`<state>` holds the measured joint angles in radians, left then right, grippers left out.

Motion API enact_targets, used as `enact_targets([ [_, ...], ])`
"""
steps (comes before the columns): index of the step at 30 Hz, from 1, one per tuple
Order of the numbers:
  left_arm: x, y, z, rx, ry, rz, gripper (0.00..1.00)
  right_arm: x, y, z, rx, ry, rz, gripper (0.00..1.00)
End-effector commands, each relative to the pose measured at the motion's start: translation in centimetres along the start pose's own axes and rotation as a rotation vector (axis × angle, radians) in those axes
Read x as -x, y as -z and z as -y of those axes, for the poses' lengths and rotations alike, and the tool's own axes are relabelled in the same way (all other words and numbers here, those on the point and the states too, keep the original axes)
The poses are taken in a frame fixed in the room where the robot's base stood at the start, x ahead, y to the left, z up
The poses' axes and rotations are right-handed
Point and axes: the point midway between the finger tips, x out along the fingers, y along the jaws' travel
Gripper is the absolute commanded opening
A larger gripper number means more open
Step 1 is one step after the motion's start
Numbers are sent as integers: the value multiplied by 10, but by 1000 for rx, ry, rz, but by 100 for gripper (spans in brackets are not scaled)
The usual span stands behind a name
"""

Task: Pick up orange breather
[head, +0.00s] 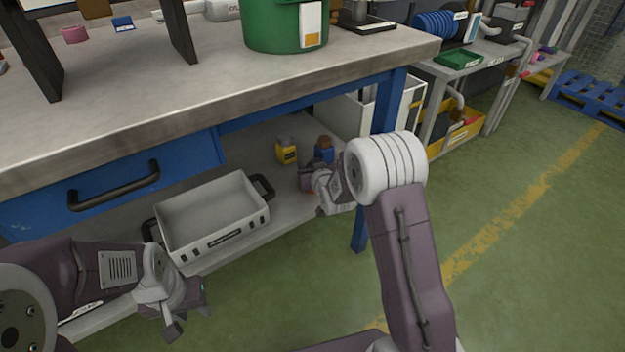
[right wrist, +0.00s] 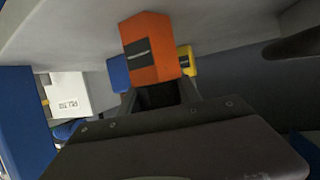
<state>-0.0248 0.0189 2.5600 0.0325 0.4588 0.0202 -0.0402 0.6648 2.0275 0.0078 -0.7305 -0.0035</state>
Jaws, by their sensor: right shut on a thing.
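The orange breather (right wrist: 150,50) is a box-like orange piece with a dark label, seen in the right wrist view between the fingertips of my right gripper (right wrist: 158,97). My right gripper is shut on it. In the head view my right gripper (head: 310,181) is at the lower shelf under the workbench, and the breather is almost wholly hidden there. I cannot tell whether it touches the shelf. My left gripper (head: 190,312) is open and empty, in front of the shelf at lower left.
A yellow container (head: 287,153) and a blue one with a brown top (head: 324,151) stand just behind my right gripper. A grey tote (head: 212,215) with dark handles sits left on the shelf (head: 255,150). The workbench top (head: 130,105) overhangs; its blue leg (head: 387,103) is close right.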

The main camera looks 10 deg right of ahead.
Motion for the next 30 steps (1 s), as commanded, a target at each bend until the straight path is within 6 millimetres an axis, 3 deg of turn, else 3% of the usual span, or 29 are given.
enact_targets([
  [7,6,1,0,0,0,0,36,3,6,0,0,0,2,0],
  [14,37,4,-1,0,0,0,36,18,45,0,0,0,-1,0],
  [24,74,8,-1,0,0,0,36,103,59,-32,-1,-4,1,0],
  [30,84,9,-2,0,0,0,36,134,62,-44,0,-2,1,0],
])
